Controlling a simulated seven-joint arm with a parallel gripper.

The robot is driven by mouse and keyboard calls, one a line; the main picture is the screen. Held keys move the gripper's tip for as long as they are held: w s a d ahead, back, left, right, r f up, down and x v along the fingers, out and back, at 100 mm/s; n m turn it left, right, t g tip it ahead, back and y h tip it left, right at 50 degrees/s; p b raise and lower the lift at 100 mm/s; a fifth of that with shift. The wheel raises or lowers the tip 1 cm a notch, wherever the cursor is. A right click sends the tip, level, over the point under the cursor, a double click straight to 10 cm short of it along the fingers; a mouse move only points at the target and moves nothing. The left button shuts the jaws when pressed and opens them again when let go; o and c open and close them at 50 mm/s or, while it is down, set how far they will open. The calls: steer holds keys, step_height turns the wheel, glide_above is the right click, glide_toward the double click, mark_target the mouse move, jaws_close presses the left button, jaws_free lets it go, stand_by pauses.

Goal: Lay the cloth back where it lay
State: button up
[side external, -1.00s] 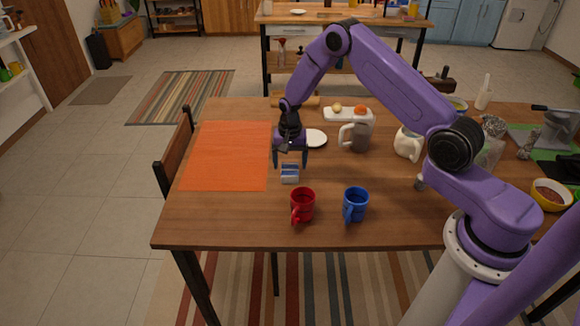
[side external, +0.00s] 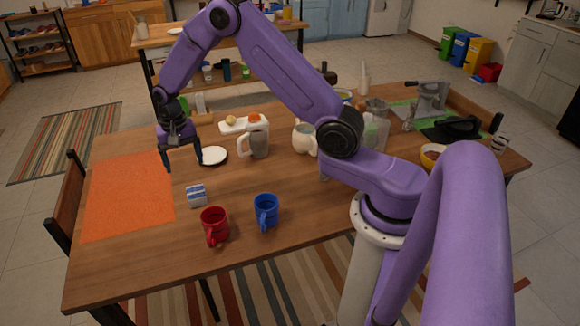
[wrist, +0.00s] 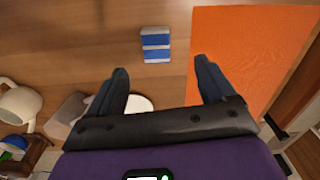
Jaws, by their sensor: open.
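A small blue-and-white striped piece (side external: 197,195), which looks like a folded cloth, lies on the wooden table, just right of a flat orange sheet (side external: 128,195). In the wrist view the striped piece (wrist: 156,45) lies beyond my fingertips, and the orange sheet (wrist: 250,50) is to the right. My gripper (side external: 182,166) is open, points down and is empty. It hangs above the table by the sheet's upper right corner, apart from the striped piece. The open fingers also show in the wrist view (wrist: 162,70).
A red mug (side external: 214,226) and a blue mug (side external: 266,211) stand near the front edge. A white round dish (side external: 214,156) lies right of my gripper. A grey mug (side external: 258,140) and a cream jug (side external: 304,138) stand farther right.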

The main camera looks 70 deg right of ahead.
steer(key=s+a+r+n, duration=0.5)
steer(key=s, duration=0.3)
steer(key=s+a+r+n, duration=0.5)
steer(key=s+a+r, duration=0.1)
steer(key=s, duration=0.3)
steer(key=s+d+r+n, duration=0.1)
steer(key=s+n, duration=0.4)
steer(key=s, duration=0.5)
steer(key=s+d+r+n, duration=0.2)
steer(key=s+n, duration=0.3)
steer(key=s, duration=0.6)
steer(key=shift+s+d, duration=0.2)
steer(key=shift+d, duration=0.6)
